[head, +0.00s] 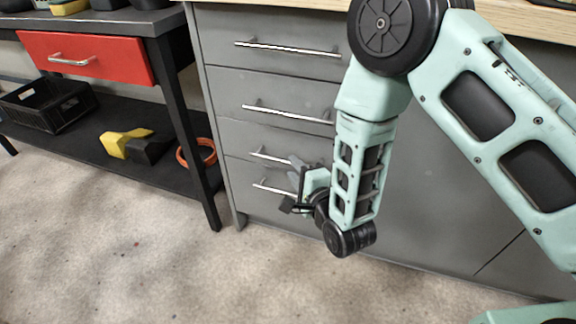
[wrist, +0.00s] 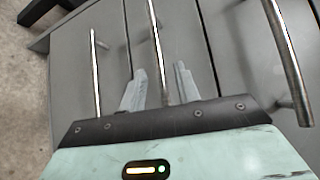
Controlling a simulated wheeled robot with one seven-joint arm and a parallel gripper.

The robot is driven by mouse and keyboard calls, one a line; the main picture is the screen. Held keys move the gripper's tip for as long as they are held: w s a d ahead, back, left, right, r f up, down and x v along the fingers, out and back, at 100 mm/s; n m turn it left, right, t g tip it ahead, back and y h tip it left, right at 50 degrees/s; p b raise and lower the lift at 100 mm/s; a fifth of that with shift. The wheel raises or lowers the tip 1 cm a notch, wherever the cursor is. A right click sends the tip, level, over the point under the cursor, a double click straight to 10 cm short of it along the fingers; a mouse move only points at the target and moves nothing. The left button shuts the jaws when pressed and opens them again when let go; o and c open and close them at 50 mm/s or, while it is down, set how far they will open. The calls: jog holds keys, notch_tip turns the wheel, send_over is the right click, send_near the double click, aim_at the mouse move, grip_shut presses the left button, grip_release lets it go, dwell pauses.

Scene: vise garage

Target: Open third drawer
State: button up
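The grey cabinet (head: 218,120) has a column of drawers with bar handles, and all of them look closed. The third drawer's handle (head: 262,154) is partly covered by my gripper in the head view. In the wrist view the third drawer's front (wrist: 181,38) and its silver handle (wrist: 157,35) run up the middle. My gripper (wrist: 160,86) is open. Its two grey fingers stand one on each side of this handle, with a gap visible on both sides. Whether the handle lies deep between the fingers is hard to tell.
The fourth drawer's handle (wrist: 95,75) is close on the left in the wrist view, and the second drawer's handle (wrist: 286,60) is on the right. A black workbench with a red drawer (head: 88,57) stands left of the cabinet. The carpet (head: 120,240) in front is clear.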

aim_at(289, 164)
jog(key=shift+b+x, duration=0.35)
jog(key=shift+x, duration=1.75)
jog(key=shift+c, duration=0.3)
grip_shut()
